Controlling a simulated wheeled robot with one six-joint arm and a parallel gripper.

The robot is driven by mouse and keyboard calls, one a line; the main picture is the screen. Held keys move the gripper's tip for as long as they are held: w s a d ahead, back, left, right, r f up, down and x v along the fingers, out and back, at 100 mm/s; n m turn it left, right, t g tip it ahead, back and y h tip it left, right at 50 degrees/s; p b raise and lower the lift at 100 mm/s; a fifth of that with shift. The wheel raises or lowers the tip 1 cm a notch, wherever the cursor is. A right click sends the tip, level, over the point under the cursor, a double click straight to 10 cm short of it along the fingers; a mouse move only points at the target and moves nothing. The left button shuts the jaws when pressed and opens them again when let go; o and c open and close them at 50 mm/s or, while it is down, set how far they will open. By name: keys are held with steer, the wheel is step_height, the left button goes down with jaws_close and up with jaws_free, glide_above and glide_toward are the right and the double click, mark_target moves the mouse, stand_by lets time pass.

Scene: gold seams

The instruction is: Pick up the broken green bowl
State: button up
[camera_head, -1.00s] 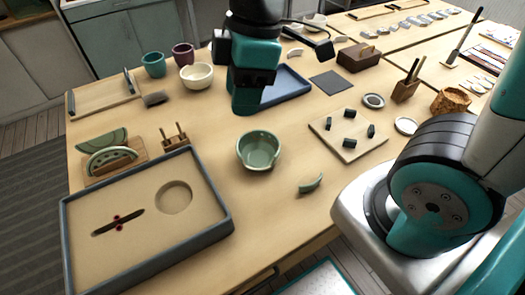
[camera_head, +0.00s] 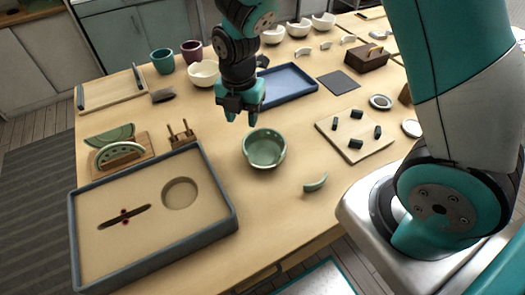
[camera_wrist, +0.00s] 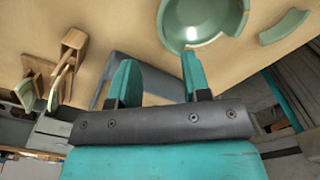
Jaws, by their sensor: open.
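The broken green bowl (camera_head: 264,149) stands upright on the wooden table, with a gap in its rim. A curved green shard (camera_head: 316,183) lies apart from it, to its lower right. My gripper (camera_head: 241,117) is open and empty above the table, to the upper left of the bowl and not touching it. In the wrist view the bowl (camera_wrist: 172,38) is partly cut off at the top, beyond the fingertips of my gripper (camera_wrist: 157,72). The shard (camera_wrist: 285,27) shows at the upper right there.
A grey-rimmed tray (camera_head: 232,213) with a round recess lies left of the bowl. A small wooden stand (camera_head: 181,137) and a rack with green pieces (camera_head: 120,160) are behind it. A cream bowl (camera_head: 203,73), a blue tray (camera_head: 290,87) and a board with dark blocks (camera_head: 360,147) stand around.

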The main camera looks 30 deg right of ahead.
mark_target(245, 139)
step_height(245, 139, down, 8)
steer(key=shift+s+f+p, duration=0.15)
steer(key=shift+f+p, duration=0.05)
steer(key=shift+p, duration=0.35)
jaws_close()
